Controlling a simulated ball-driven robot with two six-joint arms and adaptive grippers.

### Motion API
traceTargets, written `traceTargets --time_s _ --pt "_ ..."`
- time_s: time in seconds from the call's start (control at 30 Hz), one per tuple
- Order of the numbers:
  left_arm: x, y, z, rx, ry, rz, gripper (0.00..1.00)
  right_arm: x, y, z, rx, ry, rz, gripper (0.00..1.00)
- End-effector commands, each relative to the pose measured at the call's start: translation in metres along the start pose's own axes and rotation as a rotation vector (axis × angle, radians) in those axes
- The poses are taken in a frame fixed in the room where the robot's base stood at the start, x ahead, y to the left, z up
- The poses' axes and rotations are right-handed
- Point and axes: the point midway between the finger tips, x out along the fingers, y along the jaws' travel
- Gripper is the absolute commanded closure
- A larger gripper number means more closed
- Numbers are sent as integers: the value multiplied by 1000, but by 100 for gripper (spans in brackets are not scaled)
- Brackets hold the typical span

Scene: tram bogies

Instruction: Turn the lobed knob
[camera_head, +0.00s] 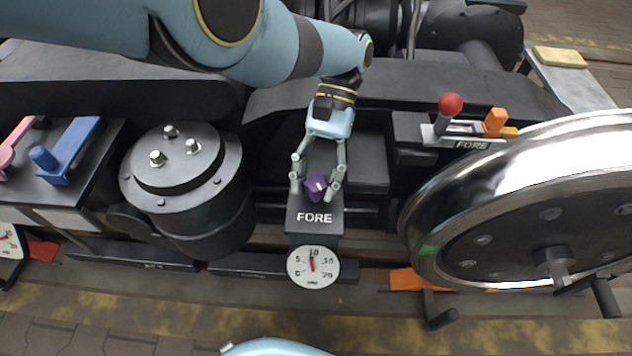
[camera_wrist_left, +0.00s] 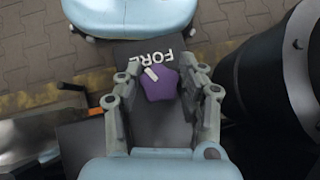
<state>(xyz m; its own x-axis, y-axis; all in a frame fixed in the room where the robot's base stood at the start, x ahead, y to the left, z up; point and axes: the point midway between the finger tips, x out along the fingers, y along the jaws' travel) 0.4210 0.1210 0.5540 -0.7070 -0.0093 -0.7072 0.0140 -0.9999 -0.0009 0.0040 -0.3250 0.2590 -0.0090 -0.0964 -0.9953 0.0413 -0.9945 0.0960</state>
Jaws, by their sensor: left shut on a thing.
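The lobed knob (camera_head: 316,186) is purple with a pale mark on its top. It sits on a black block (camera_head: 328,219) labelled FORE. My left gripper (camera_head: 316,190) comes down from above and is shut on the knob, one finger on each side. In the left wrist view the knob (camera_wrist_left: 160,84) lies between the fingers of my left gripper (camera_wrist_left: 163,92), and its pale mark points toward the upper left. The lower part of the knob is partly hidden by the fingers. My right gripper is in neither view.
A round gauge (camera_head: 313,266) is below the block, its red needle near 10. A large steel wheel (camera_head: 520,200) stands at the right. A black cylinder (camera_head: 185,190) with bolts stands at the left. A red-knobbed lever (camera_head: 450,105) and orange handle (camera_head: 495,121) are at upper right.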

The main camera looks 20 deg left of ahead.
Motion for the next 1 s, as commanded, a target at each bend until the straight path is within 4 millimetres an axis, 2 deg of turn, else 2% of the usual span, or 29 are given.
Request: traceTargets --time_s 0.2,1.0 --pt "1 1 -1 118 2 -116 94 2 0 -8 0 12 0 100" --pt "2 1 1 275 -1 -270 94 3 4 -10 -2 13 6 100"
